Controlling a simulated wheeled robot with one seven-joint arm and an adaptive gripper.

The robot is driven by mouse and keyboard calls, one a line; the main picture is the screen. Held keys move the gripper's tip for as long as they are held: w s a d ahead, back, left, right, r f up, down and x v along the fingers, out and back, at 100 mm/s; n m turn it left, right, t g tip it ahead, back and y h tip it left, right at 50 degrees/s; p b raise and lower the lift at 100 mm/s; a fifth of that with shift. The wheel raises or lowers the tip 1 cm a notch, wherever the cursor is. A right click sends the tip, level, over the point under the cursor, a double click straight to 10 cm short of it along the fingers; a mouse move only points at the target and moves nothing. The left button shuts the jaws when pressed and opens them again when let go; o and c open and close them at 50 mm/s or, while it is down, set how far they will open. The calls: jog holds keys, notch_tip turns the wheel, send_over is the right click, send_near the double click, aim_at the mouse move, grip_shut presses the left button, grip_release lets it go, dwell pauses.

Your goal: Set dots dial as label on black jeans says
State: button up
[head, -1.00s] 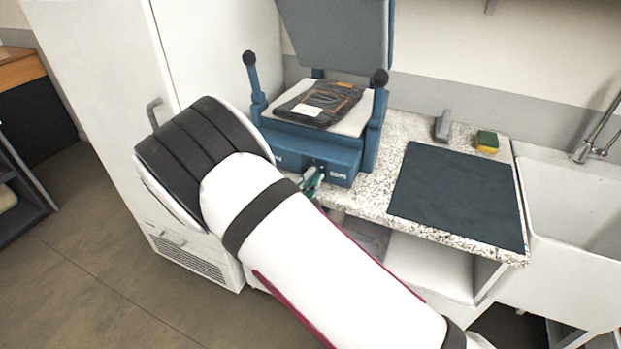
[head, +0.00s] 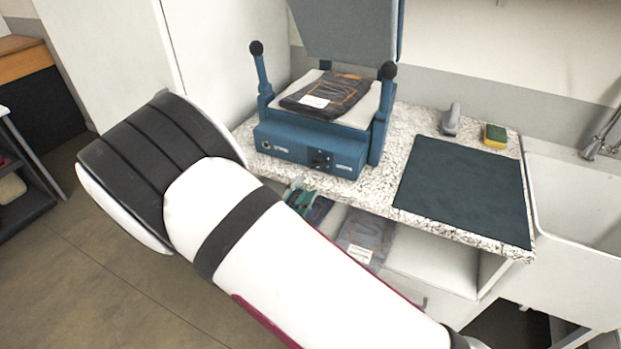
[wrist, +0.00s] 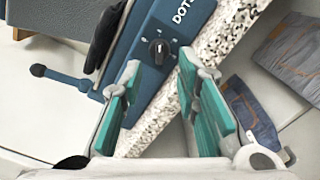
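The black jeans (head: 345,88) lie folded on the pale platen of the blue press (head: 285,145), with a white label (head: 315,101) on top; its print is too small to read. The dots dial (head: 321,160) is a black knob on the press's front panel. The wrist view shows this dial (wrist: 159,51) beside the lettering "DOTS", with small marks around it. My gripper (wrist: 160,75) is open and empty, its teal fingers apart, with the dial beyond the fingertips and between them. In the head view my gripper (head: 298,193) is below the panel, partly hidden by my arm.
The press's padded lid (head: 345,30) stands raised. A dark mat (head: 462,190), a grey object (head: 451,119) and a yellow-green sponge (head: 495,135) are on the speckled counter. Folded jeans (head: 366,240) lie on the shelf below. A sink (head: 570,200) is at right.

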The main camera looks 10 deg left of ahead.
jog(key=v, duration=0.3)
jog(key=shift+s, duration=0.15)
jog(key=shift+r, duration=0.1)
jog(key=d+r+m+g+h, duration=0.5)
jog(key=d+r+m+g, duration=0.3)
jog(key=d, duration=0.6)
jog(key=s+d+r+m+g+y, duration=0.2)
jog(key=s+d+r+m+g, duration=0.5)
jog(key=s+d, duration=0.5)
jog(key=s+d+r+m+t+y, duration=0.1)
jog(key=s+r+m+y, duration=0.1)
jog(key=s+r+y, duration=0.2)
jog(key=s+d+r+m+t+y, duration=0.1)
jog(key=s+r+m+y, duration=0.2)
jog(key=s, duration=0.6)
jog(key=shift+s+r+t+y, duration=0.25)
jog(key=shift+r+y, duration=0.45)
jog(key=shift+y, duration=0.4)
